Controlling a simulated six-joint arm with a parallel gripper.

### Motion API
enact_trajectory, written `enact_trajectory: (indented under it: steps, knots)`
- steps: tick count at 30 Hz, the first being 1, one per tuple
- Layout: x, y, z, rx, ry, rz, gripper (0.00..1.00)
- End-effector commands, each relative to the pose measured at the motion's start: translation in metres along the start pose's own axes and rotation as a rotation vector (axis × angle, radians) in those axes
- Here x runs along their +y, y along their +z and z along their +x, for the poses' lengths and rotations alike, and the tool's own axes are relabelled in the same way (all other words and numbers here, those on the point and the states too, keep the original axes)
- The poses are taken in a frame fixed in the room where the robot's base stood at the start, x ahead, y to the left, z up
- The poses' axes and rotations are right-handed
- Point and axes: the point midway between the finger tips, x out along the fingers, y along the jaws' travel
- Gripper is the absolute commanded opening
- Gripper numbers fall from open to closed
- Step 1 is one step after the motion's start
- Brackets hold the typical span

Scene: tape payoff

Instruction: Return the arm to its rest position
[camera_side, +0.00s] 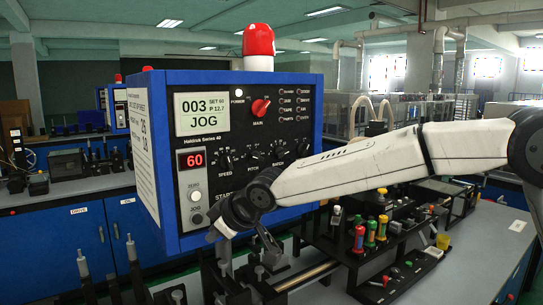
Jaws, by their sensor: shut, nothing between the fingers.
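The blue control box (262,132) has a black front panel with a display reading "003 JOG", a red "60" readout, knobs and a red dome lamp (258,40) on top. My arm reaches in from the right edge, crossing in front of the panel's lower right side. I cannot tell whether the gripper touches anything.
A black rack with colored-handled tools (370,232) stands below my arm. A dark tray (400,276) and a yellow cup (443,241) lie to the right. Dark upright posts (132,255) stand at the lower left. The grey bench top (480,250) is mostly clear at right.

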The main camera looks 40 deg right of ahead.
Motion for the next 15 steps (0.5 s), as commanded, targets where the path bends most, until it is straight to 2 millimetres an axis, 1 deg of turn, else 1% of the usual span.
enact_trajectory:
  steps: [5,8,11,14,15]
  knots:
    - [0.004,0.010,0.000,-0.017,0.003,0.014,0.00]
    - [0.010,0.027,-0.002,-0.045,0.005,0.036,0.00]
    - [0.018,0.053,-0.004,-0.090,0.009,0.073,0.00]
    - [0.026,0.089,-0.008,-0.148,0.015,0.122,0.00]
    - [0.029,0.105,-0.011,-0.173,0.018,0.146,0.00]
